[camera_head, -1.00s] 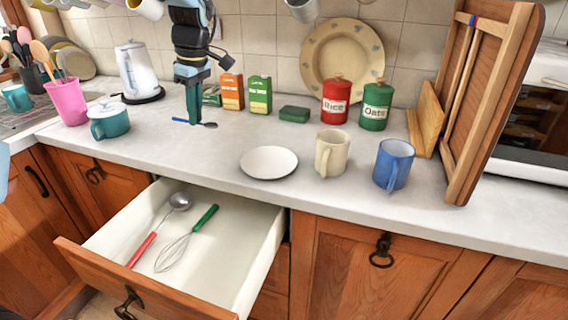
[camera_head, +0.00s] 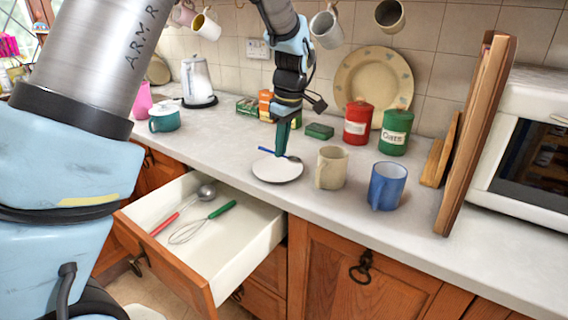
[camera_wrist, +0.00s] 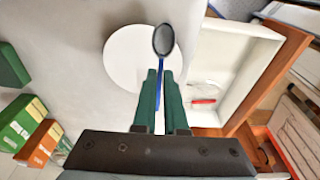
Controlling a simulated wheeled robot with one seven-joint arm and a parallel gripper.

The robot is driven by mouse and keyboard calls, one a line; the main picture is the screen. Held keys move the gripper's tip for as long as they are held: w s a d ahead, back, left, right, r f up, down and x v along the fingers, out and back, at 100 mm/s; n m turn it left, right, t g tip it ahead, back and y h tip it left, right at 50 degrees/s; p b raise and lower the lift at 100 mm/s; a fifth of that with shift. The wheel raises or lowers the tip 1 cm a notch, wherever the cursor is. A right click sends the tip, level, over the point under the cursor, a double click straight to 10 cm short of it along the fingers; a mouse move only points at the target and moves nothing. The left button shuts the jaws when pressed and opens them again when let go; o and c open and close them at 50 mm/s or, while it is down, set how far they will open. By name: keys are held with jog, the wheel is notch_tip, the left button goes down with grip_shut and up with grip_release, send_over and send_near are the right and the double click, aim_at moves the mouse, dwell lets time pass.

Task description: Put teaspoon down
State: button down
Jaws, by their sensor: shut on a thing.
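My gripper (camera_head: 281,152) is shut on the blue handle of the teaspoon (camera_head: 290,157). In the wrist view, the teaspoon (camera_wrist: 164,42) points away from the green fingertips (camera_wrist: 161,92), its dark bowl over the right part of the white plate (camera_wrist: 128,55). In the head view, the teaspoon lies across the far edge of the plate (camera_head: 276,171). I cannot tell whether it touches the plate or hovers just above it.
The open drawer (camera_head: 247,248) holds a ladle (camera_head: 205,192) and a whisk (camera_head: 187,235). A cream mug (camera_head: 331,168) and a blue mug (camera_head: 387,186) stand right of the plate. A green sponge (camera_head: 320,131) and red canister (camera_head: 357,122) stand behind. Counter left of the plate is clear.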

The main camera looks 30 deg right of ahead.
jog(key=shift+f+p, duration=0.6)
jog(key=shift+f, duration=2.1)
